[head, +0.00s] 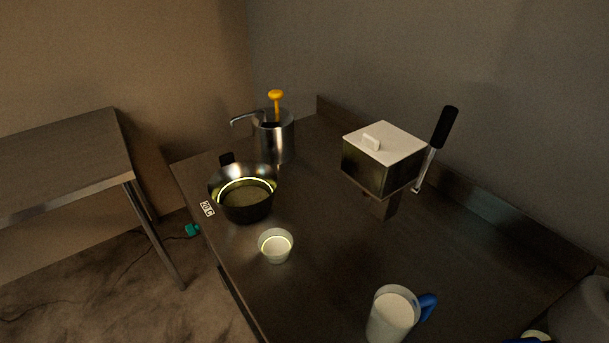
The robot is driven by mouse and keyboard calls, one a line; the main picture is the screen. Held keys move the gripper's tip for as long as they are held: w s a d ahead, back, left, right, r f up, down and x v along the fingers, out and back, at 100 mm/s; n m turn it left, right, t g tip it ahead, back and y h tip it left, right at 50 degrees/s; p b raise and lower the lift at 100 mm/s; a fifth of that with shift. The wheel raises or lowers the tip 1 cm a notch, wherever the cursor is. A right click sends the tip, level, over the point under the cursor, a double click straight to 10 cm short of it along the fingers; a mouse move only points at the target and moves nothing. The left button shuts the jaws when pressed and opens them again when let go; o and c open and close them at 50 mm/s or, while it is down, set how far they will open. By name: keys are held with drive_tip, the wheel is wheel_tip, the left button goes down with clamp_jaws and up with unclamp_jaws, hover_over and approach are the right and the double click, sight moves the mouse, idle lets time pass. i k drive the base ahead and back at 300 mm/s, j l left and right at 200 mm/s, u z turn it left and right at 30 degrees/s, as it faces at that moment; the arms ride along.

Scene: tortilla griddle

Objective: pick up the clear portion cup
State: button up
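A small translucent cup (275,248), which looks like the clear portion cup, stands upright on the dark counter (330,220). It is near the counter's left edge, just in front of the dark pan, with a small gap between them. Its rim is bright and its inside looks pale; I cannot tell whether it holds anything. Nothing covers it in the head view. My gripper is not in view.
A dark round pan (246,209) stands behind the cup. A steel pump dispenser (273,140) is farther back. A lidded steel box (381,166) on a stand is at right. A clear jug with blue handle (391,318) is in front. Bare counter lies between.

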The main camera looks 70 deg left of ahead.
sight(276, 244)
drive_tip(key=u, duration=0.5)
drive_tip(key=j+u, duration=0.15)
drive_tip(key=u, duration=0.8)
drive_tip(key=j+u, duration=0.1)
drive_tip(key=u, duration=0.4)
drive_tip(key=i+l, duration=0.05)
